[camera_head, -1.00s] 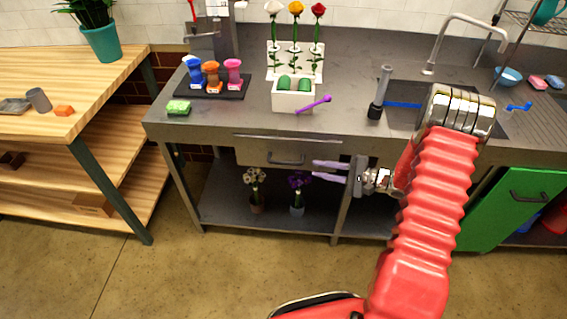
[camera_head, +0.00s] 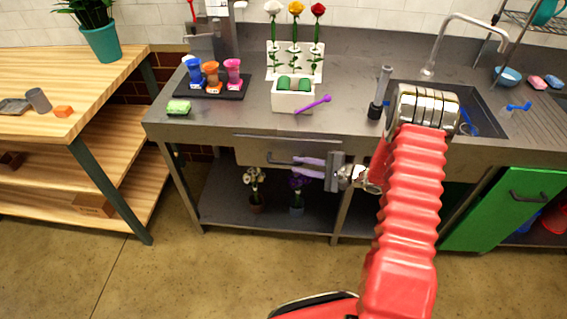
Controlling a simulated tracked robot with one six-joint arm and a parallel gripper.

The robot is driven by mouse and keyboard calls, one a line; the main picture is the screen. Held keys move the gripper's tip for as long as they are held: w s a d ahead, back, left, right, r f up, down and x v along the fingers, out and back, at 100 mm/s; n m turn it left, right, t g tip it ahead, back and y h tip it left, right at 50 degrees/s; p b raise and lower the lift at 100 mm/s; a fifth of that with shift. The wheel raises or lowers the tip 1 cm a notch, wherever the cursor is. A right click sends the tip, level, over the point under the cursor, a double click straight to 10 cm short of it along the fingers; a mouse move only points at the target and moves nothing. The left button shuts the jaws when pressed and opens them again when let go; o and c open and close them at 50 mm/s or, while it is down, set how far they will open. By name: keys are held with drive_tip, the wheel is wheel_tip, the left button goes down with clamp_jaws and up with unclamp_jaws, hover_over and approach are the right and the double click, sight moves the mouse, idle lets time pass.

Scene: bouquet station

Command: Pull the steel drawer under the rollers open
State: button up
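The steel drawer (camera_head: 250,148) is in the counter front, below the tray of rollers, and looks shut. Its dark bar handle (camera_head: 279,161) shows at its left part; the right end is hidden behind my fingers. My gripper (camera_head: 308,167) comes in from the right with its two purple fingers apart, one above the other. The fingertips overlap the handle's right end in the picture. I cannot tell whether the bar is between them or they touch it. The blue, orange and pink rollers (camera_head: 212,76) stand on a black tray (camera_head: 231,92).
Potted flowers (camera_head: 256,197) stand on the shelf below the drawer. A white box (camera_head: 293,101) and a purple tool (camera_head: 313,105) are on the counter above. A green door (camera_head: 500,211) stands at right. A wooden bench (camera_head: 65,100) is at left; the floor between is clear.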

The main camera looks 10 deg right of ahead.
sight(285, 162)
drive_tip(key=shift+x, duration=3.2)
drive_tip(key=shift+c, duration=0.3)
clamp_jaws()
